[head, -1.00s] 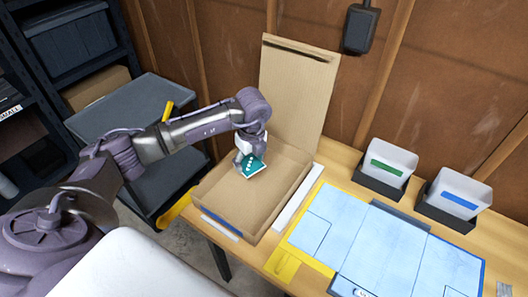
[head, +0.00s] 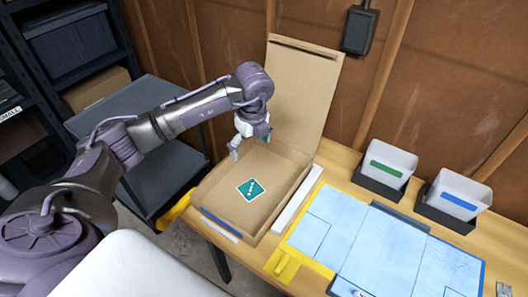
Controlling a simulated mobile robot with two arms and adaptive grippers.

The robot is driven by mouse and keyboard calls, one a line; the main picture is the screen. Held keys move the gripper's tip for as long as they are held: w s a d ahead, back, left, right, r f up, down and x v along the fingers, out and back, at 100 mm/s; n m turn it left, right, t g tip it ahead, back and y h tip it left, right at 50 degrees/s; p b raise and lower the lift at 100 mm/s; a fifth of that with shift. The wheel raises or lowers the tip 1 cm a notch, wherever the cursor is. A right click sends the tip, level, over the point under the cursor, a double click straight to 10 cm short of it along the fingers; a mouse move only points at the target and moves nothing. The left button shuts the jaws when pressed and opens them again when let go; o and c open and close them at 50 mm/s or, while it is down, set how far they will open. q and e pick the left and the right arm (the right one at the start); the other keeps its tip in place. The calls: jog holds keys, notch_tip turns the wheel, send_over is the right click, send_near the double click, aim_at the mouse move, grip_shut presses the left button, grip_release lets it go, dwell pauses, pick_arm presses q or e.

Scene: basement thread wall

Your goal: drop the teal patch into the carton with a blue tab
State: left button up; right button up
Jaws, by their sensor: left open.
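The teal patch (head: 251,189), with a white edge and white marks, lies flat on the floor of the open cardboard carton (head: 222,206). The carton has a blue tab (head: 220,222) along its front edge, and its lid (head: 301,92) stands up at the back. My left gripper (head: 248,146) is open and empty above the back left part of the carton, apart from the patch. My right gripper is not in view.
Light blue panels (head: 345,232) lie on the wooden table right of the carton. Two white bins, one with a green label (head: 386,168) and one with a blue label (head: 459,201), stand at the back right. Dark shelving (head: 75,45) is at the left.

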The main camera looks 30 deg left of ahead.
pick_arm(q)
jog(key=r, duration=0.5)
jog(key=shift+d, duration=0.25)
